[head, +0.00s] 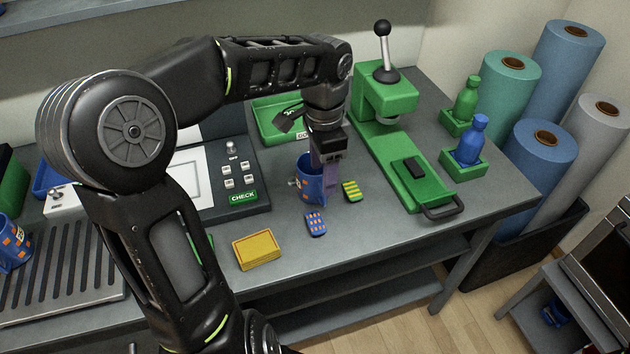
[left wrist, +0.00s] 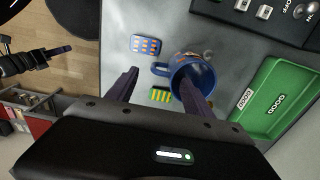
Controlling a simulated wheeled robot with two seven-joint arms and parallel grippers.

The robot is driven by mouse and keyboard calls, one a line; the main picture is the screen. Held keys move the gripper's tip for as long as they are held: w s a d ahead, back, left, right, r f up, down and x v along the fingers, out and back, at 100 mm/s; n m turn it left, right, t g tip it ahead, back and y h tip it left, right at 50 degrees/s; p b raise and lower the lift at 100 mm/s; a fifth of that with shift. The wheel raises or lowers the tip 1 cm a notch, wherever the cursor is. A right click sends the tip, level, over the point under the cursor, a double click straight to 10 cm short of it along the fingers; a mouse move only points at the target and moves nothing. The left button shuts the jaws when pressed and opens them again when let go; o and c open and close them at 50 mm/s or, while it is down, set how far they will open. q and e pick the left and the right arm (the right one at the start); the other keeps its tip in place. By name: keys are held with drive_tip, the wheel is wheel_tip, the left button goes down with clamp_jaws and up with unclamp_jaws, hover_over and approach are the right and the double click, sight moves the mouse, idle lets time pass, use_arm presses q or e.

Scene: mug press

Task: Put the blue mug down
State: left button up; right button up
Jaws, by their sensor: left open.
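The blue mug (head: 304,185) with orange patches stands upright on the grey table, between the check console and the green press. It also shows in the left wrist view (left wrist: 204,66), its mouth facing the camera and its handle pointing left. My left gripper (head: 329,172) points down at the mug's right side, fingers apart. In the left wrist view one finger of the gripper (left wrist: 158,82) overlaps the mug's mouth and the other is clear at the left. I cannot tell whether the overlapping finger is inside the mug. My right gripper (left wrist: 50,55) shows small at the wrist view's left edge.
A blue dotted swatch (head: 316,223), a green-yellow striped swatch (head: 352,191) and a yellow pad (head: 259,250) lie nearby. The green press (head: 395,150) stands right, a green tray (head: 264,118) behind. Another patterned blue mug (head: 14,250) is on the rack at left.

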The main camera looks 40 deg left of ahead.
sight(322, 201)
use_arm(q)
drive_tip(key=shift+f, duration=1.1)
wheel_tip(322, 201, down, 5)
drive_tip(key=shift+f+p, duration=0.1)
drive_tip(key=shift+p, duration=0.2)
clamp_jaws()
idle(0.4)
drive_tip(key=shift+w, duration=0.1)
